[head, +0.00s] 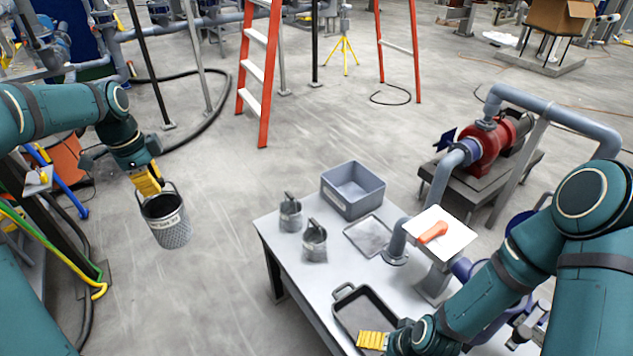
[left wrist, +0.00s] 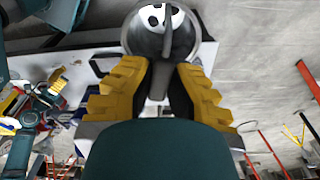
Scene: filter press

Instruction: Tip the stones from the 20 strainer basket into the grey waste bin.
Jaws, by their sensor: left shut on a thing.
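A dark mesh strainer basket (head: 168,230) with a pale label hangs upright from my left gripper (head: 150,186) in the head view, clear of the table at left. The label is too small to read. In the left wrist view, the fingers of the left gripper (left wrist: 158,85) are shut on the handle of the basket (left wrist: 195,52), and pale round stones (left wrist: 155,18) show inside. A grey open bin (head: 346,202) stands on the table's far side, well to the right of the basket. My right gripper (head: 373,340) is by the dark tray; its opening is unclear.
Floor lies open between basket and table.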

